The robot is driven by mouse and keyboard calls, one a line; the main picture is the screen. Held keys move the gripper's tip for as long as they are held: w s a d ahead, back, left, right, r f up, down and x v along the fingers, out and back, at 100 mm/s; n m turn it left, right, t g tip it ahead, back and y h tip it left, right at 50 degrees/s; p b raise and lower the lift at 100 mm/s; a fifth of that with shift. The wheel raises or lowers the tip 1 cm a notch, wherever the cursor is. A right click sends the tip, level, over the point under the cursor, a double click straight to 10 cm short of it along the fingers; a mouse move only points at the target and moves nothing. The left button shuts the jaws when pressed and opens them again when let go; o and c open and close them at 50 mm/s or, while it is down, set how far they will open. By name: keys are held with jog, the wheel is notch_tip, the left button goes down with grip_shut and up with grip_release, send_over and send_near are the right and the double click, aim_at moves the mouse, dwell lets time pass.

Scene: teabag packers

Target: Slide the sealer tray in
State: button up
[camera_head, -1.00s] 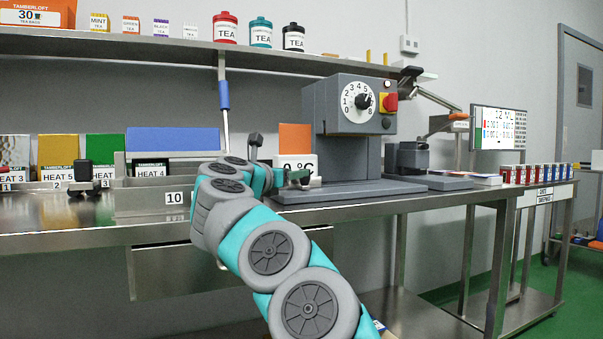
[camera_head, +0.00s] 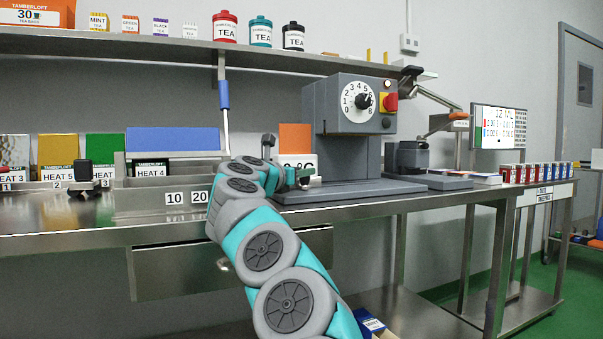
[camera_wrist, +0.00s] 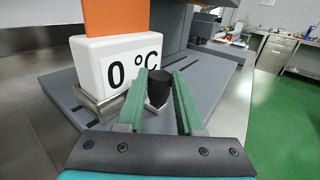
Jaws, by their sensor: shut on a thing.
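The sealer (camera_head: 345,105) is a grey machine with a numbered dial and a red and yellow switch, standing on a flat grey base (camera_head: 345,191). A metal bar (camera_wrist: 92,107) runs by the knob, in front of the white block. The tray's full outline is hard to make out. In the head view, my gripper (camera_head: 303,178) is at the base's left end, partly hidden by my arm.
Heat boxes (camera_head: 105,150) and a metal bin marked 10 and 20 (camera_head: 150,202) stand left on the steel table (camera_head: 60,238). Tea tins (camera_head: 261,32) stand on the shelf above. Small red and blue boxes (camera_head: 540,172) line the right. A blue-handled rod (camera_head: 224,95) hangs behind my arm.

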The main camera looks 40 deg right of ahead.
grip_shut()
dwell(0.8)
